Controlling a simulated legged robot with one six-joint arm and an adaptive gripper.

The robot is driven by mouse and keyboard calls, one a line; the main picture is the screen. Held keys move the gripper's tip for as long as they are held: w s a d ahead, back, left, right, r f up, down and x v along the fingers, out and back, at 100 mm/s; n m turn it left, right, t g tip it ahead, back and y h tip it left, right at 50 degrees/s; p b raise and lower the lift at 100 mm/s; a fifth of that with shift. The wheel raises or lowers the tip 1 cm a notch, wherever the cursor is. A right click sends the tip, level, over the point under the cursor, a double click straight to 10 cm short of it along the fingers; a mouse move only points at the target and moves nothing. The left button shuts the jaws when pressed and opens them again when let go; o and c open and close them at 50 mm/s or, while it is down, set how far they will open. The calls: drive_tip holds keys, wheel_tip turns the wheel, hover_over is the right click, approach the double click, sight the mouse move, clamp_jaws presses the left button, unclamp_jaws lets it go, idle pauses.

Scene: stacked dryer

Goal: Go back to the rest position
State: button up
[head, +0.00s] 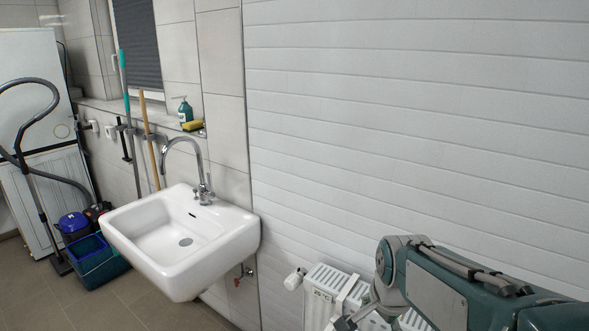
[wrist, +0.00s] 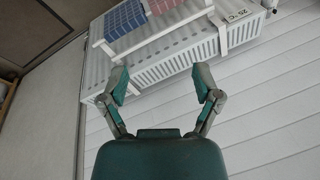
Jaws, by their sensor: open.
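My gripper (wrist: 164,88) is open in the wrist view, with its two green-padded fingers spread apart and nothing between them. Beyond the fingertips is a white radiator (wrist: 165,62) with a rack on it that carries a blue checked cloth (wrist: 125,18) and a pink one (wrist: 150,28). In the head view my arm reaches in from the lower right, in front of the radiator (head: 325,283). The fingertips are hard to make out there.
A white sink (head: 180,240) with a tap (head: 200,165) hangs on the wall left of the radiator. A vacuum cleaner (head: 73,226) and a teal bucket (head: 98,265) stand at the far left. The tiled floor (head: 150,300) in front is clear. A white panelled wall (head: 420,110) fills the right.

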drive_tip(key=s+r+n+t, duration=0.2)
drive_tip(key=s+r+n, duration=0.2)
drive_tip(key=s+n, duration=0.7)
drive_tip(key=s, duration=0.3)
drive_tip(key=shift+s+t, duration=0.15)
drive_tip(key=shift+t, duration=0.15)
drive_tip(key=shift+o, duration=0.3)
idle(0.8)
